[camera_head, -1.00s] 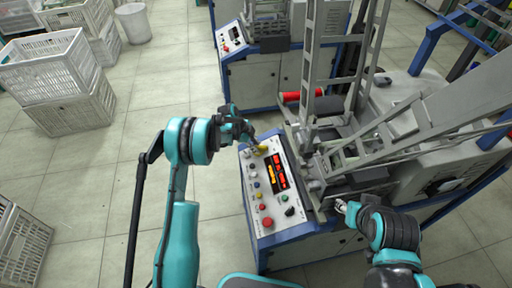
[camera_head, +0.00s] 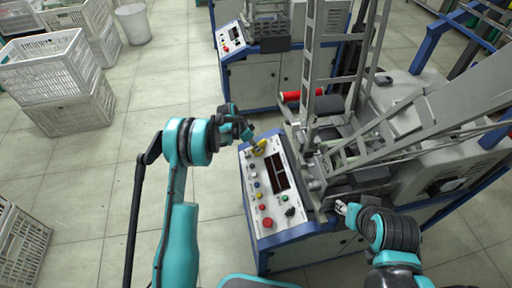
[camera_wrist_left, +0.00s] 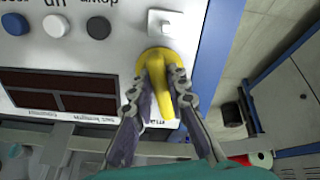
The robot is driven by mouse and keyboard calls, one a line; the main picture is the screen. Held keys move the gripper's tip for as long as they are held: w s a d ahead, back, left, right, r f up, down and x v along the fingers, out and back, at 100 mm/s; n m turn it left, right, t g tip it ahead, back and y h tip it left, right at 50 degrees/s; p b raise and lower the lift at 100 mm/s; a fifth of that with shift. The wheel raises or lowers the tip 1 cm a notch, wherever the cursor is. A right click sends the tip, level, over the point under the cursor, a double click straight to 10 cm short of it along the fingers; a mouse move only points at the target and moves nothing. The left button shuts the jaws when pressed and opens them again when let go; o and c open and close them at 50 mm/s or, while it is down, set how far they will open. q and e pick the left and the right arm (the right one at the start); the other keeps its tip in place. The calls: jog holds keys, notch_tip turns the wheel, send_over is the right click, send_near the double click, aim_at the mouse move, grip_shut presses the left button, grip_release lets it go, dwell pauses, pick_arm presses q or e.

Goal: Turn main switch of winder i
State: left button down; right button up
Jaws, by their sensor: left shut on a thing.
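The winder's white control panel (camera_head: 253,212) faces up in the middle of the head view. The yellow main switch (camera_head: 261,150) is at its far end and also fills the centre of the left wrist view (camera_wrist_left: 157,65). My left gripper (camera_head: 251,142) is shut on the switch's yellow handle, one finger on each side, as the left wrist view (camera_wrist_left: 158,95) shows. Two display windows (camera_head: 278,172) on the panel are dark. My right gripper (camera_head: 344,208) is beside the machine's front right; its fingers are too small to judge.
Metal winder frames (camera_head: 390,140) rise to the right. A second winder (camera_head: 255,75) stands behind. White crates (camera_head: 55,80) stand at the left; the floor between is clear.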

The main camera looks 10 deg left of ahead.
pick_arm(q)
jog(key=shift+n, duration=1.2)
jog(key=c, duration=1.5)
grip_release()
jog(key=shift+a+r, duration=0.1)
jog(key=v, duration=1.1)
jog(key=shift+a+r, duration=0.15)
jog(key=shift+r, duration=0.2)
